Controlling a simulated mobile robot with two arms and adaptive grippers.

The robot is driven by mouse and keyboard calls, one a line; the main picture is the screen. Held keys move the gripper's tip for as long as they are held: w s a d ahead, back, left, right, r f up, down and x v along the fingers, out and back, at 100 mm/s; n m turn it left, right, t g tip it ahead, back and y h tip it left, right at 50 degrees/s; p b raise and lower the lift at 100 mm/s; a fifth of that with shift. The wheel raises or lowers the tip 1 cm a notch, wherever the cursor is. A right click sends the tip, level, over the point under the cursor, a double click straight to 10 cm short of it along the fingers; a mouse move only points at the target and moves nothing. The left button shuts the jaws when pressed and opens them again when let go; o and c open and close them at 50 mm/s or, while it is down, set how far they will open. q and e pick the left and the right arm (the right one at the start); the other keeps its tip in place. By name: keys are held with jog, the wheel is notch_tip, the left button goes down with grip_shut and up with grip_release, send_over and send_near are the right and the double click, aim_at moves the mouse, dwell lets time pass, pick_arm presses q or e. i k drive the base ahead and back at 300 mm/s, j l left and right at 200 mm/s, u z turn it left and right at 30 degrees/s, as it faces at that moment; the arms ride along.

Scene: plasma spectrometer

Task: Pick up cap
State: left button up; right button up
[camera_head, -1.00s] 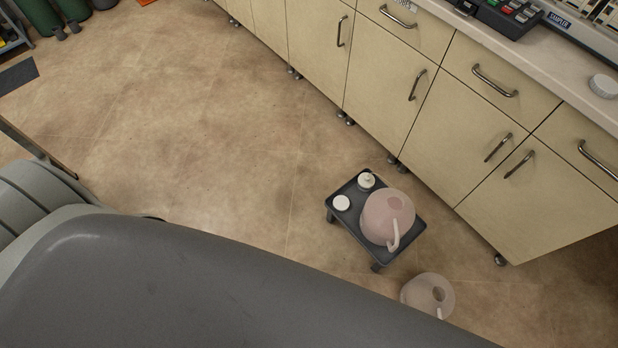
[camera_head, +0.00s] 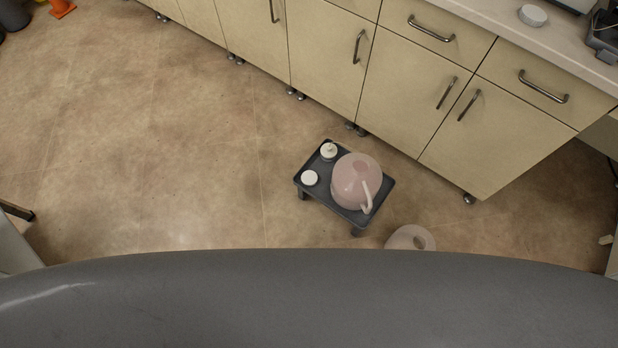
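A round white cap (camera_head: 533,15) lies on the countertop at the top right. A second flat white cap (camera_head: 310,178) lies on the left part of a small dark low stand (camera_head: 376,214) on the floor. Behind it on the stand is a small white capped item (camera_head: 328,150) with a raised top. I cannot tell which of the white pieces the task means. A pinkish translucent jug (camera_head: 352,180) with a handle fills the right part of the stand. Neither of my grippers is in view.
Beige cabinets (camera_head: 400,85) with metal handles run along the back under the pale countertop (camera_head: 480,18). A second translucent jug (camera_head: 408,236) is partly hidden at the front. Dark equipment (camera_head: 605,38) sits at the counter's right.

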aim_at(309, 178)
jog(key=i+j+z, duration=0.1)
jog(key=z, duration=0.35)
jog(key=j+z, duration=0.2)
jog(key=z, duration=0.25)
jog(key=j+z, duration=0.15)
jog(key=z, duration=0.35)
jog(key=j+z, duration=0.2)
jog(key=z, duration=0.25)
jog(key=j+z, duration=0.2)
jog(key=z, duration=0.25)
